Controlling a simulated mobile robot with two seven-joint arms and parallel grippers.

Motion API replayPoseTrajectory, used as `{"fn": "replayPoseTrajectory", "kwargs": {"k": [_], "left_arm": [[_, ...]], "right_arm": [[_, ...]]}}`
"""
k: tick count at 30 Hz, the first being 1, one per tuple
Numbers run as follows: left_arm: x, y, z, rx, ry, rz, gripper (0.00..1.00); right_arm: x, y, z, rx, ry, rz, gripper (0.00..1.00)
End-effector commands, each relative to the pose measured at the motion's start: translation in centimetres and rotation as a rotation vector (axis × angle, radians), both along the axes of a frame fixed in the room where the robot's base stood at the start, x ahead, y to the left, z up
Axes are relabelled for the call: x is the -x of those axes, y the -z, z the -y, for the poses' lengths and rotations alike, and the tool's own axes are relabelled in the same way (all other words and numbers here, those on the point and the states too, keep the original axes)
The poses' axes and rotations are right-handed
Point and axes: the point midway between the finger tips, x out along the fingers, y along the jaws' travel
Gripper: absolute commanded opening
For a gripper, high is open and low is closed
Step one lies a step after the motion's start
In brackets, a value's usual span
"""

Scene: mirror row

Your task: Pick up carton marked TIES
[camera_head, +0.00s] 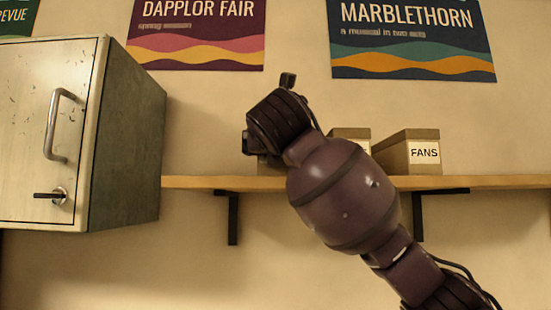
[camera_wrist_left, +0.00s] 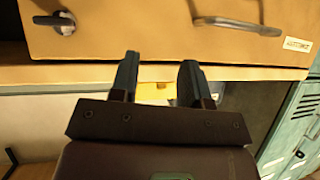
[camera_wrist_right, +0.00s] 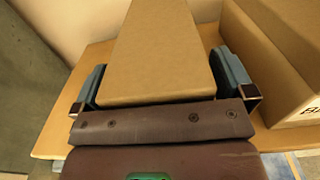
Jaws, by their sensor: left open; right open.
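No carton lettering TIES can be read. In the right wrist view a plain brown carton (camera_wrist_right: 155,50) lies between the two fingers of my right gripper (camera_wrist_right: 165,85), which is open around it; its label is hidden. In the head view my right arm covers most of this spot, and only a dark finger of the right gripper (camera_head: 248,142) shows clearly at the shelf. A carton partly behind the arm (camera_head: 352,133) shows a white label edge, unreadable. My left gripper (camera_wrist_left: 155,80) is open and empty, away from the cartons, and out of the head view.
A carton marked FANS (camera_head: 410,155) stands right on the wooden shelf (camera_head: 495,182). In the right wrist view a neighbouring carton (camera_wrist_right: 265,60) sits close by the right finger. A metal cabinet (camera_head: 130,130) hangs left. The left wrist view shows a drawer front (camera_wrist_left: 150,35) and teal lockers (camera_wrist_left: 295,130).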

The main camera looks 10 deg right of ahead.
Motion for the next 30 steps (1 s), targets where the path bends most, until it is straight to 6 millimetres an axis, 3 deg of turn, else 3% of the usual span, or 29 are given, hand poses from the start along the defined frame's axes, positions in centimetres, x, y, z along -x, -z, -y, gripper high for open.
{"fn": "replayPoseTrajectory", "kwargs": {"k": [4, 15, 25, 30], "left_arm": [[0.2, 0.3, 0.0, 0.000, -0.002, -0.007, 0.43], [0.6, 0.5, -0.1, 0.001, -0.004, -0.014, 0.43], [0.5, 0.4, 0.0, 0.002, -0.003, -0.012, 0.43], [0.3, 0.3, 0.0, 0.002, -0.003, -0.010, 0.43]], "right_arm": [[0.0, 0.0, 0.0, 0.000, 0.000, 0.000, 1.00], [0.0, 0.0, 0.0, 0.000, 0.000, 0.000, 0.43], [0.1, -0.5, 0.0, 0.000, 0.000, 0.003, 0.43], [0.2, -2.7, 0.0, 0.000, 0.001, 0.005, 0.43]]}}
